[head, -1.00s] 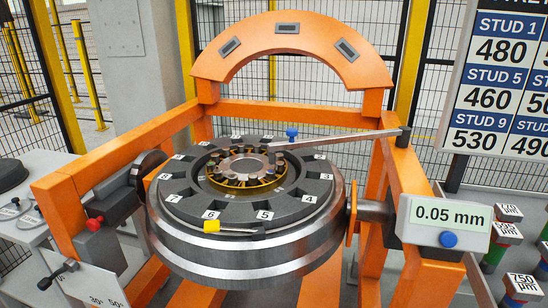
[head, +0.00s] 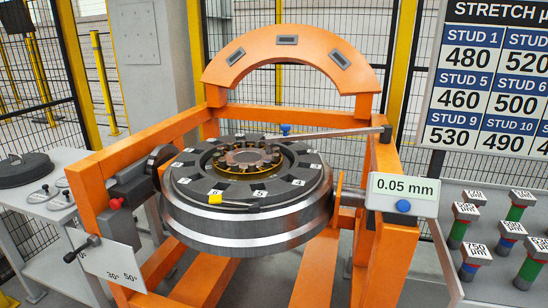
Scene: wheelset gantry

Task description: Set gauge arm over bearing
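The gauge arm (head: 325,134) is a flat grey bar. It runs from a dark pivot post on the right side of the orange frame leftward to the wheel's far side. A blue knob (head: 285,129) stands on it near its left end. The bearing (head: 246,158), a brass-coloured ring with dark rollers around a grey centre, sits in the middle of the wheel (head: 248,222). The bar's left end appears at or beyond the bearing's far edge; its height above it is unclear. Neither of my grippers is in view.
The orange gantry frame (head: 136,145) surrounds the wheel, with an orange arch (head: 290,50) behind. A display (head: 402,194) reads 0.05 mm. Coloured gauge blocks (head: 464,222) stand at right. A side table (head: 30,215) stands left.

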